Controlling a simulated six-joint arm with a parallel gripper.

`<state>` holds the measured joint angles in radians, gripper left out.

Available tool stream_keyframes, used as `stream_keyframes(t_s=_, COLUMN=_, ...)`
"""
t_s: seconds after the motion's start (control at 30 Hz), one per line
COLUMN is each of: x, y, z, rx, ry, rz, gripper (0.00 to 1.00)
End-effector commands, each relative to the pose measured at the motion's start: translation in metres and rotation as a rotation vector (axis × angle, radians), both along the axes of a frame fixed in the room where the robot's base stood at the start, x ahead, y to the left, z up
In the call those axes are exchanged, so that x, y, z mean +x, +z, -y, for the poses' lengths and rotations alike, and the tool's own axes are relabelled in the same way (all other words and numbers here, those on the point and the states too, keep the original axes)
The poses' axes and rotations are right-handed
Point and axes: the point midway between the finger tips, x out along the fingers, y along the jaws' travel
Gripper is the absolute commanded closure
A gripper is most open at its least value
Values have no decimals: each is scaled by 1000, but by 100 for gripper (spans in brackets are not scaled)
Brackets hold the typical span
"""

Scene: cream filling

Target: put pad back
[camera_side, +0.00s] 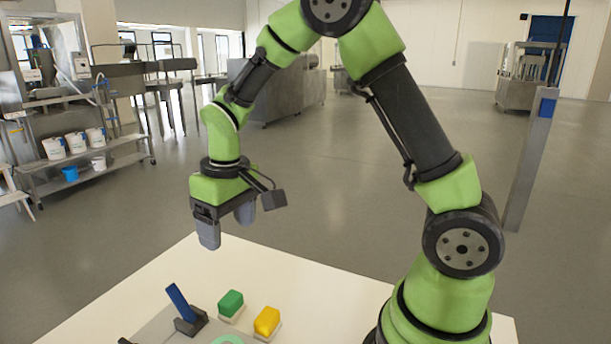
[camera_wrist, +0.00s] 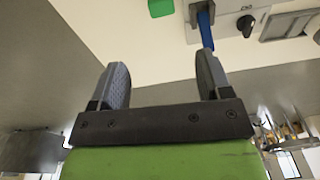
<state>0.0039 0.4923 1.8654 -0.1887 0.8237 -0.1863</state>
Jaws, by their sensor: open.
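A green block-shaped pad (camera_side: 231,303) sits on a small white base on the table. A yellow block-shaped pad (camera_side: 267,320) sits on a similar base to its right. The green pad also shows at the top edge of the wrist view (camera_wrist: 160,7); the yellow one is not seen there. My gripper (camera_side: 227,226) hangs above the back of the table, fingers pointing down, apart from both pads. In the wrist view my gripper (camera_wrist: 161,68) has its two grey fingers spread with nothing between them.
A blue upright piece (camera_side: 180,302) leans in a dark holder (camera_side: 191,323) on a grey plate (camera_side: 158,328), left of the green pad. A pale green round thing (camera_side: 228,340) is cut by the frame's bottom. The white table (camera_side: 300,280) is bare behind the pads.

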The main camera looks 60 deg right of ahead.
Motion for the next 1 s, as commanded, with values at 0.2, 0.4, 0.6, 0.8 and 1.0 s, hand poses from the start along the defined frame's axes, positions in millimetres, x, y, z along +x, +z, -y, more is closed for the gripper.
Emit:
stream_keyframes(t_s=0.2, x=-50, y=84, z=-9, rx=68, ry=-111, rz=192, gripper=28)
stream_keyframes(t_s=0.4, x=-110, y=126, z=-17, rx=153, ry=-203, rz=356, gripper=28)
stream_keyframes(t_s=0.6, x=-156, y=137, z=-23, rx=231, ry=-263, rz=473, gripper=28)
stream_keyframes(t_s=0.8, x=-173, y=137, z=-26, rx=262, ry=-285, rz=516, gripper=28)
stream_keyframes(t_s=1.0, x=-173, y=137, z=-26, rx=264, ry=-287, rz=517, gripper=28)
